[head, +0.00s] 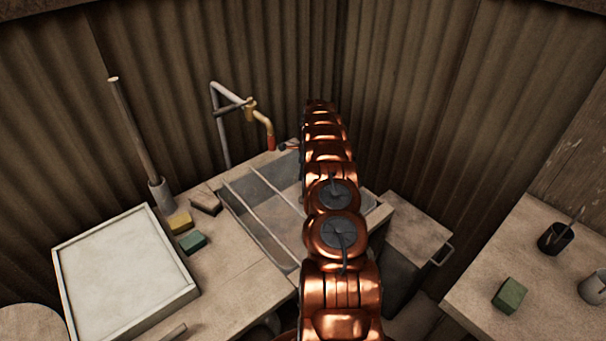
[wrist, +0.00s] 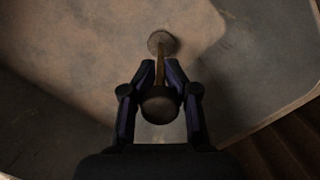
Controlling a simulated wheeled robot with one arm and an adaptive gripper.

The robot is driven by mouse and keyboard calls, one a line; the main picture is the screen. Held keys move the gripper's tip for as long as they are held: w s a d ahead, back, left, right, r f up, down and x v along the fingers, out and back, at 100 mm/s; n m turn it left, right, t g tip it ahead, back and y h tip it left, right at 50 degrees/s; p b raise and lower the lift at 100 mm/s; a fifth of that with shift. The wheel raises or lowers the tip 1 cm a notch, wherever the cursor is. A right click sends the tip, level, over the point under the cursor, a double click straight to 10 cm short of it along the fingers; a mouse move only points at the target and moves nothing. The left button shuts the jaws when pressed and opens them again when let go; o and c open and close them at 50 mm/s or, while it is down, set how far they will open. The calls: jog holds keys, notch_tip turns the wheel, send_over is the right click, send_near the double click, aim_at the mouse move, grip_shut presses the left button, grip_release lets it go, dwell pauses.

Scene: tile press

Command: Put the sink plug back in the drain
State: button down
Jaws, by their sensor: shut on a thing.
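In the wrist view my gripper (wrist: 160,66) is shut on the sink plug (wrist: 160,106), with a finger on each side of it. Its dark round knob faces the camera, and a thin brown stem runs from it between the fingertips. Beyond the stem lies a grey disc (wrist: 161,40); I cannot tell whether it is the plug's foot or the drain. A pale, partly shaded surface spreads below. In the head view the sink (head: 258,227) is set into the counter, its right part behind my copper arm. My gripper, the plug and the drain are hidden or unclear there.
A tap with a red tip (head: 271,143) stands behind the sink, with a small dark item (head: 283,147) nearby. A white-topped tray (head: 190,291), yellow (head: 180,222) and green (head: 193,243) blocks lie left. A bin (head: 418,220) and a side table (head: 560,312) stand right.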

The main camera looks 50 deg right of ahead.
jog(key=shift+f+b, duration=0.4)
jog(key=shift+f, duration=0.05)
dwell(0.3)
jog(key=c, duration=0.8)
grip_release()
jog(key=r, duration=0.4)
jog(key=s+r, duration=0.1)
jog(key=r, duration=0.3)
jog(key=d+r, duration=0.1)
jog(key=r, duration=0.3)
jog(key=shift+s, duration=0.2)
